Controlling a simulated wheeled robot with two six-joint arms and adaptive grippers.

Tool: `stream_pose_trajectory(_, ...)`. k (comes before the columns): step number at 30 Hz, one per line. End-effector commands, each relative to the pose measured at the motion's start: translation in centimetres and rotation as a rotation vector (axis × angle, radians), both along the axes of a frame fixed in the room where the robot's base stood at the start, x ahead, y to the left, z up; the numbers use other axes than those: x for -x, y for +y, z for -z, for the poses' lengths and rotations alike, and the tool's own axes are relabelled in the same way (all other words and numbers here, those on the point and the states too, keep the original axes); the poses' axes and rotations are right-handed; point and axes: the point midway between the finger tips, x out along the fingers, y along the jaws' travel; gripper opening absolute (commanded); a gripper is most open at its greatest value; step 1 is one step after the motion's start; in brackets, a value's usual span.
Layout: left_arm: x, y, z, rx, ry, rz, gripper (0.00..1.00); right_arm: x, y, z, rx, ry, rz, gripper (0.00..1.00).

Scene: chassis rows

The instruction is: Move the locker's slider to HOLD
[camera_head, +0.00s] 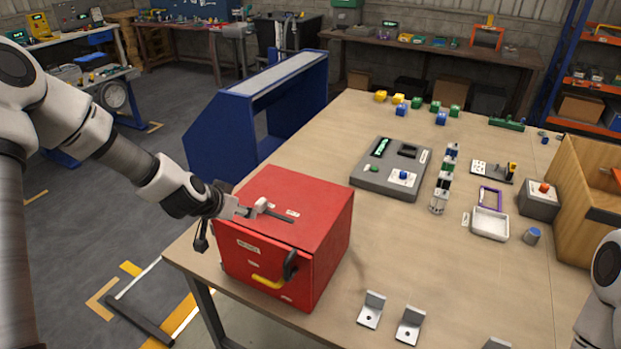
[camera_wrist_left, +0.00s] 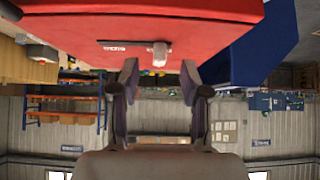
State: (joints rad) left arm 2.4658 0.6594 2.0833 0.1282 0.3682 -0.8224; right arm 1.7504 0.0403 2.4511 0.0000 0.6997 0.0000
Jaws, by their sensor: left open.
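The red locker (camera_head: 285,235) stands at the table's near left corner, with a yellow handle (camera_head: 268,282) and a dark latch-like part (camera_head: 290,266) on its front. A pale slider knob (camera_head: 262,204) sits on its top, at the left end of a dark slot (camera_head: 280,217). A small white label (camera_head: 293,213) lies near the slot's right end; its text is too small to read. My left gripper (camera_head: 240,210) is open, just left of the knob. In the left wrist view the knob (camera_wrist_left: 159,52) shows ahead, between the open fingers' lines (camera_wrist_left: 158,80). My right gripper is out of view.
A grey panel box (camera_head: 392,168) stands behind the locker to the right. Metal brackets (camera_head: 409,326) lie at the table's near edge. A blue cabinet-like frame (camera_head: 260,110) stands behind the locker on the left.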

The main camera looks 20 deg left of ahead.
Motion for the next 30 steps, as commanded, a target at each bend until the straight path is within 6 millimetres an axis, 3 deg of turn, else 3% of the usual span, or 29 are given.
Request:
stream_pose_trajectory(1,-0.4,0.5,-1.7,0.002,-0.021,-0.001,0.46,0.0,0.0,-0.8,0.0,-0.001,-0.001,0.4)
stream_pose_trajectory(3,-0.8,0.8,-2.1,-0.001,-0.035,0.005,0.46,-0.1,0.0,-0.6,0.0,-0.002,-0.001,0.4)
stream_pose_trajectory(9,-2.8,0.6,0.6,-0.007,-0.034,0.008,0.46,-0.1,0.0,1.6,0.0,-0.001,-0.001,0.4)
stream_pose_trajectory(15,-5.5,0.4,2.8,-0.007,-0.034,0.007,0.46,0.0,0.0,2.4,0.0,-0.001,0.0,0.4)
stream_pose_trajectory(25,-6.3,0.3,3.4,-0.002,-0.034,0.006,0.46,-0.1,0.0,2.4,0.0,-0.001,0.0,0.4)
stream_pose_trajectory(26,-6.3,0.3,3.4,-0.002,-0.034,0.006,0.42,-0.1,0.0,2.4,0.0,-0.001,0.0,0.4)
stream_pose_trajectory(29,-6.3,0.3,3.4,-0.002,-0.034,0.006,0.07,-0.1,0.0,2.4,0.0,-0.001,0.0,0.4)
stream_pose_trajectory(30,-6.3,0.3,3.4,-0.002,-0.034,0.006,0.0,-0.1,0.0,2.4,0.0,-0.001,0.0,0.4)
